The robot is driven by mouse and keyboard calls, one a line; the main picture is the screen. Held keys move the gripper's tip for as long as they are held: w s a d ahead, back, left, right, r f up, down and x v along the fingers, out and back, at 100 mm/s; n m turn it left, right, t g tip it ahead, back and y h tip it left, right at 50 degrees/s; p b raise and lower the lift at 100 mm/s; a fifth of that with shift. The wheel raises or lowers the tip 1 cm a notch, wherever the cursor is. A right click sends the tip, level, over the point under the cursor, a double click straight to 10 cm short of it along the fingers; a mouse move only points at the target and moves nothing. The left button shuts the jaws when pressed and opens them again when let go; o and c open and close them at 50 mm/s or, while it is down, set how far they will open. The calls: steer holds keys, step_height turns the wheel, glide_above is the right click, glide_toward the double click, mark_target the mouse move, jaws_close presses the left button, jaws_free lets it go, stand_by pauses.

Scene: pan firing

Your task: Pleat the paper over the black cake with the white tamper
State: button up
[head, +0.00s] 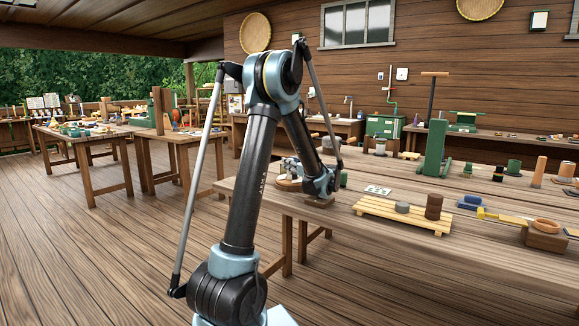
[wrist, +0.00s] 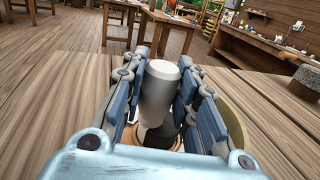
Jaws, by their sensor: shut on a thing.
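My gripper (wrist: 158,100) is shut on the white tamper (wrist: 160,88), a pale grey-white cylinder standing between its blue-padded fingers. Just below the tamper a dark piece (wrist: 162,135), likely the black cake, shows in part, with a tan-brown surface around it. The fingers hide most of the cake, and I cannot tell whether the tamper touches it. A small pale patch beside the dark piece may be paper; its folds cannot be made out. In the head view my gripper (head: 288,172) is low over the near-left end of the long table, and the tamper is too small to tell apart.
A round tan rim (wrist: 238,130) lies close to the right of my fingers. A slatted board (head: 385,216) holds a grey and a brown cylinder. A green press (head: 434,150) stands farther right. The tabletop left of my gripper is bare.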

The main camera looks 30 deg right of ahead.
steer(key=shift+r, duration=2.55)
steer(key=shift+a, duration=0.1)
